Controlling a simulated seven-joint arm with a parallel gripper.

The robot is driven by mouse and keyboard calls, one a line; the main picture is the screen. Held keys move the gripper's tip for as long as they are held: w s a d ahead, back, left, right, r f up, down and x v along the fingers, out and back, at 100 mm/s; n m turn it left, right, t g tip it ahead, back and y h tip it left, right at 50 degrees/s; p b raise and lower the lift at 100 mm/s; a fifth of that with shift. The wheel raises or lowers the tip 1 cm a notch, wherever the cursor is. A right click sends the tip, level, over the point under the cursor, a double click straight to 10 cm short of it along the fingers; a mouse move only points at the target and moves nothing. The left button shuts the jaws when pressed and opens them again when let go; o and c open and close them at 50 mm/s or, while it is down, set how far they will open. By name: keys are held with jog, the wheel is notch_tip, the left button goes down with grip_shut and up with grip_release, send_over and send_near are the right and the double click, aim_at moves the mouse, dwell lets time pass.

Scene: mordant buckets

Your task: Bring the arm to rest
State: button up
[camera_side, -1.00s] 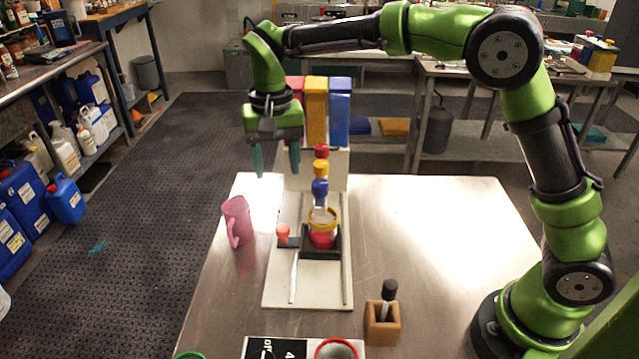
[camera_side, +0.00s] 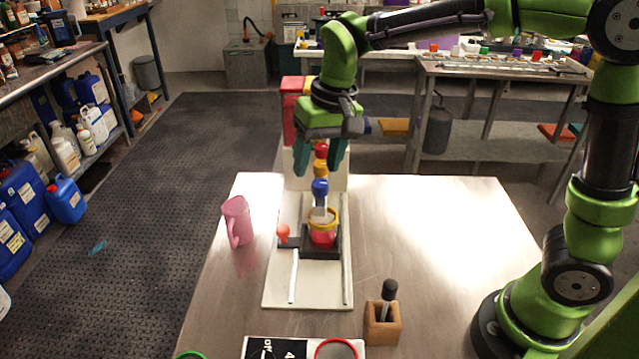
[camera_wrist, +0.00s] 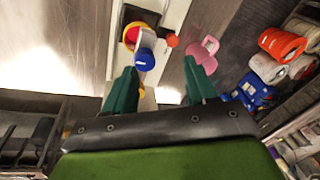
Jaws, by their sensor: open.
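My gripper (camera_side: 318,158) is open and empty, with its teal fingers pointing down. In the side view it hangs in front of the red and yellow containers at the top of the white stand (camera_side: 330,275). Its fingers (camera_wrist: 161,90) are spread apart in the wrist view, with nothing between them. Below it, red, yellow and blue valve pieces run down the stand to a bucket with a yellow rim and red contents (camera_side: 322,236). The blue piece (camera_wrist: 146,59) also shows in the wrist view. Part of the container row is hidden behind my gripper.
A pink mug (camera_side: 236,220) stands left of the stand on the metal table (camera_side: 440,240). A wooden block (camera_side: 382,325) with a dark-handled tool is at the front. The table's right side is clear.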

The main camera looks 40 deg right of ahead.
jog(key=s+d+r+t, duration=0.1)
jog(key=s+d, duration=0.3)
jog(key=s, duration=0.4)
jog(key=s+d+r+t, duration=0.1)
jog(key=s+d+t, duration=0.3)
jog(key=s, duration=0.3)
jog(key=shift+s+r+m+y, duration=0.3)
jog(key=shift+s+r+m, duration=0.05)
jog(key=shift+r+m, duration=0.05)
